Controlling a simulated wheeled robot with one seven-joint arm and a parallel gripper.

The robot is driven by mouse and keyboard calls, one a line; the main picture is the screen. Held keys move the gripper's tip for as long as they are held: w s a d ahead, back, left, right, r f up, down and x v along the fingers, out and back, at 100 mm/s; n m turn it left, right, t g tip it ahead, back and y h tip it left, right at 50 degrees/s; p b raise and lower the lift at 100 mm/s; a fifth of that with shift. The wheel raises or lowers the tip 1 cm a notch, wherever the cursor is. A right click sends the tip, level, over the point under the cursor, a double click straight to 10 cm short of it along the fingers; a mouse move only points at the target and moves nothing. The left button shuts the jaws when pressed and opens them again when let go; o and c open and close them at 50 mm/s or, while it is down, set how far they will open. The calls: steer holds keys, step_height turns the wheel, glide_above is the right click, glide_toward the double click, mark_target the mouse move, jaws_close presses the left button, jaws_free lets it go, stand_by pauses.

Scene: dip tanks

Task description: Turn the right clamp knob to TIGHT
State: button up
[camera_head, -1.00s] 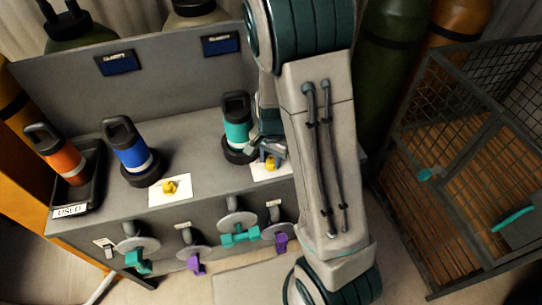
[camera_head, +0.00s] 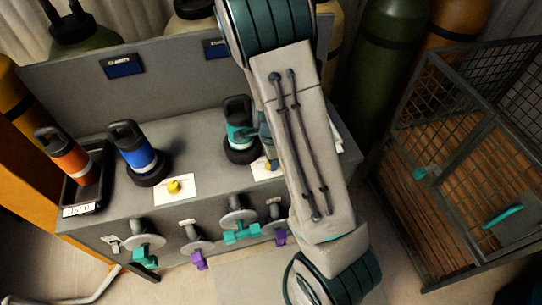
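The right clamp knob (camera_head: 271,165) is yellow and sits on a white card (camera_head: 261,173) on the bench top. Only a sliver of it shows beside my arm, so its setting cannot be read. The left yellow knob (camera_head: 174,186) is in plain view on its own white card (camera_head: 190,190). My gripper (camera_head: 266,150) is at the right knob, mostly hidden behind my arm. I cannot tell whether it is open or shut, or whether it touches the knob.
A teal bottle (camera_head: 238,125) stands in a black ring close beside my gripper. A blue bottle (camera_head: 136,155) and an orange bottle (camera_head: 65,155) in a USED tray (camera_head: 99,190) are left. Teal and purple valve handles (camera_head: 241,233) line the bench front. A wire cage (camera_head: 440,180) stands right.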

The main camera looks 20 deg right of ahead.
stand_by(0.4)
steer(key=o, duration=1)
steer(key=shift+r, duration=0.1)
step_height(320, 180, up, 14)
steer(key=shift+f+p, duration=0.15)
steer(key=shift+p, duration=0.85)
steer(key=s+r+n+t, duration=0.1)
steer(key=s+r+n, duration=0.3)
steer(key=s+n, duration=0.1)
steer(key=s+r+n+t, duration=0.1)
steer(key=s+r+n, duration=0.4)
steer(key=n, duration=0.2)
steer(key=s+r+n+t, duration=0.1)
steer(key=s+r+n, duration=0.3)
steer(key=s+n, duration=0.1)
steer(key=shift+r+n, duration=0.3)
steer(key=shift+n, duration=0.1)
